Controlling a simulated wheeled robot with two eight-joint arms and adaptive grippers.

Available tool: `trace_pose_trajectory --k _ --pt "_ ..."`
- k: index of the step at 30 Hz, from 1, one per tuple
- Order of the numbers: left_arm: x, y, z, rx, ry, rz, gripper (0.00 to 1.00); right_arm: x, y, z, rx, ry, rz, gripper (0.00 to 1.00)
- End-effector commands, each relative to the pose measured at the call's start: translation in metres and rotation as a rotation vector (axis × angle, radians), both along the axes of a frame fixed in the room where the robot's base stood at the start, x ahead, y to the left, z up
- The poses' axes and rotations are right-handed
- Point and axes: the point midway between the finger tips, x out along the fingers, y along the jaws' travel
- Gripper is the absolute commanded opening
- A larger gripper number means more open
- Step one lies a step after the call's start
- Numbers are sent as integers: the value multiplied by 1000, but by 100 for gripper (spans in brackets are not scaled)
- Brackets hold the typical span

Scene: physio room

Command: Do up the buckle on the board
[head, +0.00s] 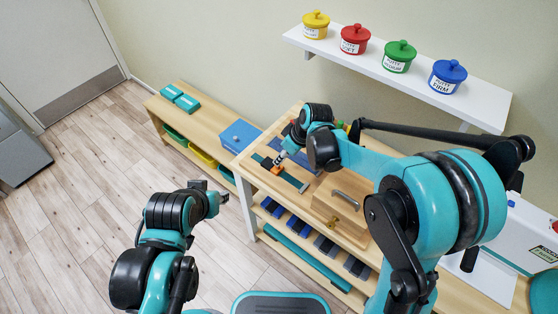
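The board (295,158) lies on the wooden bench and is partly covered by my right arm. A dark green strap (290,179) runs across it, with a small orange buckle part (277,170) on it. My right gripper (281,160) points down at the orange part, touching it or just above it. Its fingers are too small and covered to tell whether they are shut on it. My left gripper (212,192) is over the floor, left of the bench and away from the board. Its dark fingertips look apart, with nothing between them.
A wooden box with a grey handle (342,205) stands right of the board. A blue box (240,135) stands to its left. A wall shelf (430,95) with red, yellow, green and blue pots hangs behind. The floor at left is clear.

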Motion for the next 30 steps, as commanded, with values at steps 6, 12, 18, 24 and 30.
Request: trace_pose_trajectory --k 6,12,18,24,30 --pt "0 0 0 0 0 0 33 -9 -13 39 0 0 0 33" --pt "0 0 0 0 0 0 33 -12 -17 53 0 0 0 33" --pt "0 0 0 0 0 0 33 -13 -18 54 0 0 1 33" --pt "0 0 0 0 0 0 33 -13 -18 54 0 0 1 33" --pt "0 0 0 0 0 0 33 -16 -22 57 -1 -3 -16 33"
